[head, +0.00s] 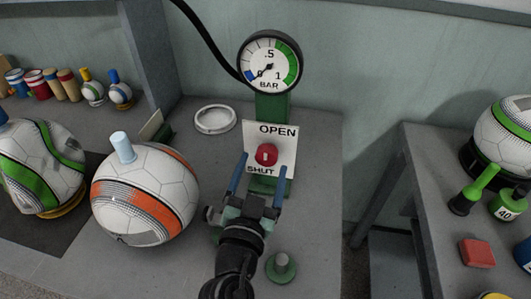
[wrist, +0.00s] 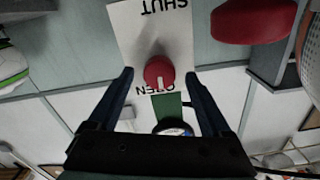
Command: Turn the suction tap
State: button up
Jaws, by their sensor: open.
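The suction tap is a round red knob (head: 266,155) on a white plate (head: 285,135) marked OPEN at the top and SHUT at the bottom. In the wrist view the knob (wrist: 159,72) shows a white mark on its side toward the word OPEN, with the plate upside down. My gripper (head: 261,161) is open, with blue fingers on either side of the knob. In the wrist view the fingertips (wrist: 159,74) show gaps to the knob on both sides. Whether the fingertips reach the knob's depth is unclear.
A pressure gauge (head: 269,62) above the tap has its needle near 0. An orange-striped ball (head: 146,195) with a light blue peg stands left of my arm. A white ring (head: 215,119) lies behind it. A green knobbed piece (head: 281,266) is right of my arm.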

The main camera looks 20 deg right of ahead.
aim_at(265, 161)
jog(key=shift+x, duration=1.6)
grip_shut()
